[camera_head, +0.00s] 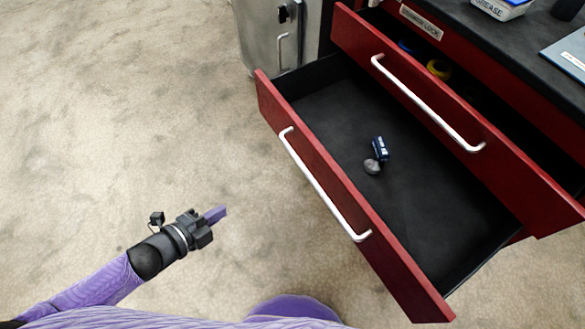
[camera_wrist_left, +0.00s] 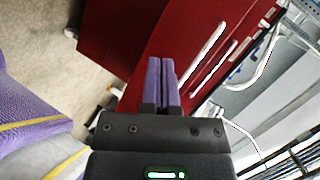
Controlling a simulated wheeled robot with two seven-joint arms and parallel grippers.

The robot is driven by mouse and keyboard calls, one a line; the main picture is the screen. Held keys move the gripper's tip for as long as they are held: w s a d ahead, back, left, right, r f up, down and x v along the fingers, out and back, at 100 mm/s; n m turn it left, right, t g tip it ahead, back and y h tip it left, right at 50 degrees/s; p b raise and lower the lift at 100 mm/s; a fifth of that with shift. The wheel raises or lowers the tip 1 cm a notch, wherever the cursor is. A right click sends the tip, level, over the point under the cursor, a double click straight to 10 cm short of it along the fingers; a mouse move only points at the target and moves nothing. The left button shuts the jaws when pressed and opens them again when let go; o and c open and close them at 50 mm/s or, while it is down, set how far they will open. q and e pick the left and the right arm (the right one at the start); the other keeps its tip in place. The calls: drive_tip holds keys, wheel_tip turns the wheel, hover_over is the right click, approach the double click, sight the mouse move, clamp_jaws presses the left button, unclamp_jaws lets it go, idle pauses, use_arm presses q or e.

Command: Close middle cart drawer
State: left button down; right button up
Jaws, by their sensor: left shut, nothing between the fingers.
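The red tool cart (camera_head: 548,95) has two drawers out. The lower open drawer (camera_head: 345,215) is pulled far out, with a black inside and a silver bar handle (camera_head: 322,185). The drawer above it (camera_head: 455,110) is out less far and has its own silver handle (camera_head: 425,103). I cannot tell for sure which counts as middle. My left gripper (camera_head: 220,213) is shut and empty, in the air left of the lower drawer's front and apart from it. In the left wrist view, its purple fingers (camera_wrist_left: 161,70) show before red drawer fronts (camera_wrist_left: 165,50). My right gripper is not in view.
A small blue item (camera_head: 380,149) and a grey round piece (camera_head: 372,166) lie in the lower drawer. A yellow roll (camera_head: 439,69) lies in the upper one. A grey metal cabinet (camera_head: 265,35) stands behind. The floor (camera_head: 120,110) at left is clear.

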sight(304, 172)
use_arm(q)
drive_tip(key=d+r+m+g+h, duration=0.1)
drive_tip(key=d+r+m+h, duration=0.4)
drive_tip(key=r+m, duration=0.25)
drive_tip(key=b+x, duration=0.4)
drive_tip(key=x, duration=0.9)
drive_tip(key=shift+f+n, duration=0.15)
drive_tip(key=shift+n, duration=0.3)
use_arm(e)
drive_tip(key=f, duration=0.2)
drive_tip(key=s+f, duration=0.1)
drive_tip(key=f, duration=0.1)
use_arm(q)
drive_tip(key=shift+d, duration=0.2)
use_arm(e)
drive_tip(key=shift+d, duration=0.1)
